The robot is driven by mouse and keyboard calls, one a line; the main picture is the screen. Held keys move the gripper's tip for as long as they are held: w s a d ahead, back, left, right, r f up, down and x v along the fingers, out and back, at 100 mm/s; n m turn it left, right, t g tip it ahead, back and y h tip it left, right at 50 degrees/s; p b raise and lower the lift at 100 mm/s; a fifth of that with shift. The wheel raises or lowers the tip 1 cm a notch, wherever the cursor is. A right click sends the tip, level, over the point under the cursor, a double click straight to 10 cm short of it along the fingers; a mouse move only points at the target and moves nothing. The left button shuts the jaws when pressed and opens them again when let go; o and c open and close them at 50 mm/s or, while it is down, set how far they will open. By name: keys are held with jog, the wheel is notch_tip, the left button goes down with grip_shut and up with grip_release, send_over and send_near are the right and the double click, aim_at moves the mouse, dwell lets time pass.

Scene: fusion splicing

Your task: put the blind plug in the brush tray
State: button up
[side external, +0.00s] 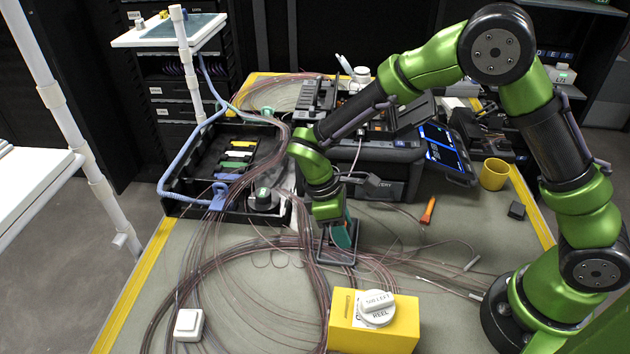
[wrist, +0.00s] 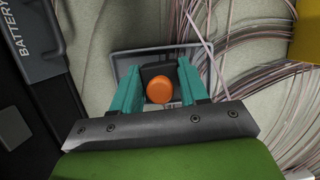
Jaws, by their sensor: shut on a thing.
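My gripper (side external: 342,236) points down over a small grey rectangular tray (side external: 322,259), which I take for the brush tray. In the wrist view, my gripper's teal fingers (wrist: 158,73) are shut on a dark piece with a round orange end (wrist: 159,90), which I take for the blind plug. The tray (wrist: 122,65) lies directly behind the fingertips there. The fingers hide the plug in the side view. I cannot tell whether the plug touches the tray floor.
Thin reddish fibre loops (side external: 230,255) spread around the tray. A yellow reel box (side external: 372,325) stands in front, and the splicer case (side external: 390,175) behind. A black organiser box (side external: 185,207) is at left. An orange tool (side external: 428,210) and a yellow cup (side external: 494,174) are at right.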

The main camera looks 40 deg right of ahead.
jog(key=shift+f, duration=0.15)
jog(key=o, duration=1.1)
jog(key=shift+o, duration=0.2)
jog(key=v, duration=1.2)
jog(key=s+d+r+m+t+y, duration=0.4)
jog(key=s+d+r+m+t, duration=0.5)
jog(key=s+d+r+m, duration=0.2)
jog(key=s+d+m, duration=0.1)
jog(key=s+m, duration=0.1)
jog(key=s, duration=0.1)
jog(key=shift+s+r+t+y, duration=0.25)
jog(key=shift+r+t+y, duration=0.05)
jog(key=shift+t, duration=0.1)
jog(key=shift+d, duration=0.1)
